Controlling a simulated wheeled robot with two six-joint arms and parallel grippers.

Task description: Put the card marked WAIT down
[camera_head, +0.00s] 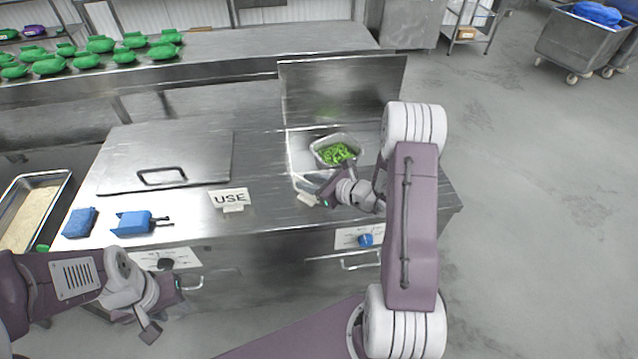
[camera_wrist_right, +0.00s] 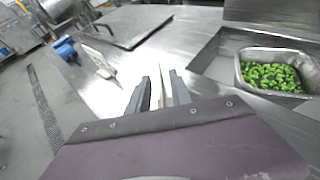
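My right gripper (camera_head: 318,192) is low over the counter's front right part, left of the metal pan of green vegetables. In the right wrist view its two fingers (camera_wrist_right: 160,92) are closed on a thin pale card (camera_wrist_right: 163,85), seen nearly edge-on. The card's pale foot (camera_head: 307,200) shows in the head view at the counter surface; whether it touches is unclear. No marking on it can be read. A white card marked USE (camera_head: 230,198) stands upright on the counter to the left. My left gripper (camera_head: 168,306) is open and empty, in front of the counter.
The pan of green vegetables (camera_head: 316,146) sits in the counter well, whose lid (camera_head: 340,90) stands raised. A closed lid (camera_head: 170,155) lies left. Blue tools (camera_head: 132,223) lie at the front left. A rice tray (camera_head: 58,180) is far left. Counter between the cards is clear.

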